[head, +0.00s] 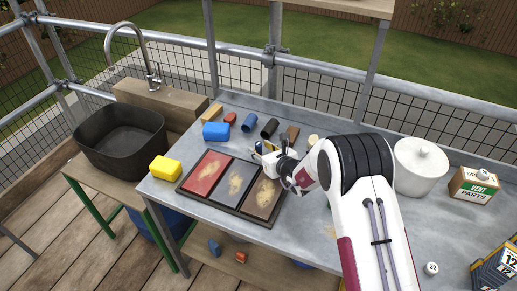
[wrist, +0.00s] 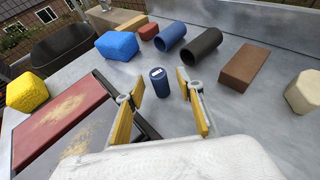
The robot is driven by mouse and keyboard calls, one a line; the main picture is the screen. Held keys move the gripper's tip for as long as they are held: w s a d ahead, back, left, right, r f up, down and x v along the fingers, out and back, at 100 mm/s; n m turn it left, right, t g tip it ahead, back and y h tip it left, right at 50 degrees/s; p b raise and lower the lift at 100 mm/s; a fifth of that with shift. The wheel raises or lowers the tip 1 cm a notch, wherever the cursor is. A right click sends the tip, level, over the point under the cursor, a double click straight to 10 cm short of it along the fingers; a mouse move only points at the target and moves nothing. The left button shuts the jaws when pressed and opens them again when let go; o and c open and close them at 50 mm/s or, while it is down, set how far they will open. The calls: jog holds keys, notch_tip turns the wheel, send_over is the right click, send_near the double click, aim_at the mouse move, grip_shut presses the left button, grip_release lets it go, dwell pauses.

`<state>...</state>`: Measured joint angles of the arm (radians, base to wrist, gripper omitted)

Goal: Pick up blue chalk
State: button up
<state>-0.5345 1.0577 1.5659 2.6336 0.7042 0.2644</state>
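A small blue cylinder with a white label on top, apparently the blue chalk (wrist: 159,84), stands upright on the grey metal table. In the wrist view it appears between or just beyond the fingertips, with a visible gap on each side. My gripper (wrist: 160,92) is open and empty, its yellow-padded fingers to the left and right of the cylinder. In the head view my gripper (head: 268,152) is low over the table beside the tray's back right corner, and it partly hides that spot.
A tray of red, grey and brown panels (head: 203,172) lies close to my gripper. Behind stand a blue tube (wrist: 171,36), a black tube (wrist: 201,47), a brown block (wrist: 245,66) and a blue sponge (wrist: 117,45). A white pot (head: 420,165) stands right of my arm.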

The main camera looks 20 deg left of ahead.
jog(key=shift+x, duration=0.95)
jog(key=c, duration=1)
